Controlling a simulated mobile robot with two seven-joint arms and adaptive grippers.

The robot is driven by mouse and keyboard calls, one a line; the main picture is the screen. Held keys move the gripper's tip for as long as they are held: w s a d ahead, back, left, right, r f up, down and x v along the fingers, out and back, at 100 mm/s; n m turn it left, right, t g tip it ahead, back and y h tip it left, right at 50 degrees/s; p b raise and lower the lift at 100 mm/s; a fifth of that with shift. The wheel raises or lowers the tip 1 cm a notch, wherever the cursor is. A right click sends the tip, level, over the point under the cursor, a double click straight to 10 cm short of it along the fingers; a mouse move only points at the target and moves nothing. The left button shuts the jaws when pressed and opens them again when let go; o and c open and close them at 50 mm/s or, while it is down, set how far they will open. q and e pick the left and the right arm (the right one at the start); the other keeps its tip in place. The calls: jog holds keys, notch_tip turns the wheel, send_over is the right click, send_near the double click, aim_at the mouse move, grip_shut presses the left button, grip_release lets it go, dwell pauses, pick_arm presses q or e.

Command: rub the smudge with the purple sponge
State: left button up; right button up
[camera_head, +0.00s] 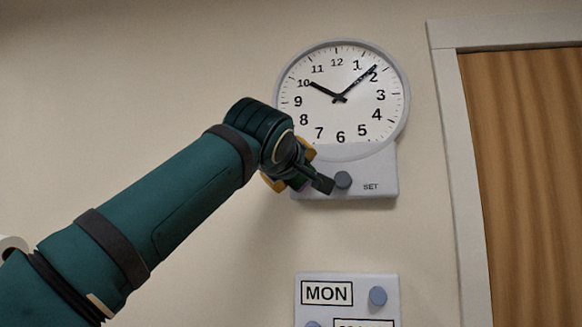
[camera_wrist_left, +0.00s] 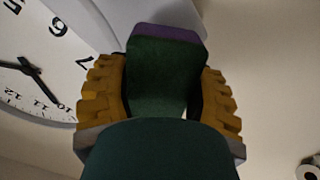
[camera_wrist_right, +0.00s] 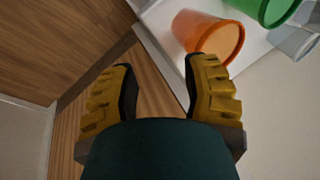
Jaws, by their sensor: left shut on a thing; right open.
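My left gripper (camera_head: 300,174) is at the lower left part of the wall clock, in front of the wall in the head view. It is shut on the purple sponge, whose purple edge (camera_wrist_left: 165,33) and dark green face (camera_wrist_left: 163,78) show between the fingers in the left wrist view. The sponge is close to the clock's white base; I cannot tell whether it touches. My right gripper (camera_wrist_right: 160,82) is open and empty in the right wrist view.
A MON panel (camera_head: 347,277) is below. A wooden door (camera_head: 525,180) stands at right. An orange cup (camera_wrist_right: 208,38) and a green cup (camera_wrist_right: 272,8) are near my right gripper.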

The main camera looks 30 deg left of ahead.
aim_at(312, 169)
pick_arm(q)
jog(key=shift+p+x, duration=0.4)
jog(key=shift+x, duration=0.55)
jog(key=shift+w+d, duration=0.2)
jog(key=shift+d, duration=0.7)
jog(key=shift+w+d, duration=0.25)
jog(key=shift+d, duration=0.65)
jog(key=shift+s+a, duration=0.15)
jog(key=shift+a, duration=0.6)
jog(key=shift+s+a+b, duration=0.25)
jog(key=shift+a+b, duration=0.05)
jog(key=shift+a, duration=0.8)
